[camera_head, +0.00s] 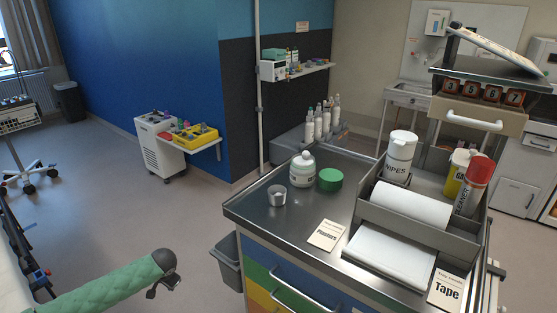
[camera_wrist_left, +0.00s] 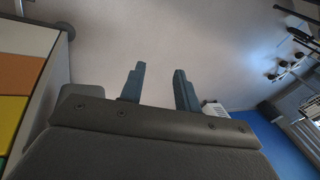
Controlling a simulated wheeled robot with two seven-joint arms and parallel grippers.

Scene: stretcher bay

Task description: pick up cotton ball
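I cannot make out a cotton ball in either view. On the steel cart top (camera_head: 296,226) in the head view stand a small metal cup (camera_head: 277,196), a white bottle (camera_head: 302,170) and a round green object (camera_head: 330,180). The inside of the cup is too small to read. In the left wrist view my left gripper (camera_wrist_left: 158,68) has its two blue-grey fingers apart, with nothing between them and floor behind. The cart's coloured drawer fronts show at the left of that view. My left gripper cannot be made out in the head view. My right gripper is in neither view.
A wipes tub (camera_head: 400,155), a white roll (camera_head: 411,205), a spray can (camera_head: 473,186) and a grey tray crowd the cart's right side. Cards lie at its front. A grey bin (camera_head: 228,262) hangs at its left. A green padded bar (camera_head: 110,287) crosses the lower left.

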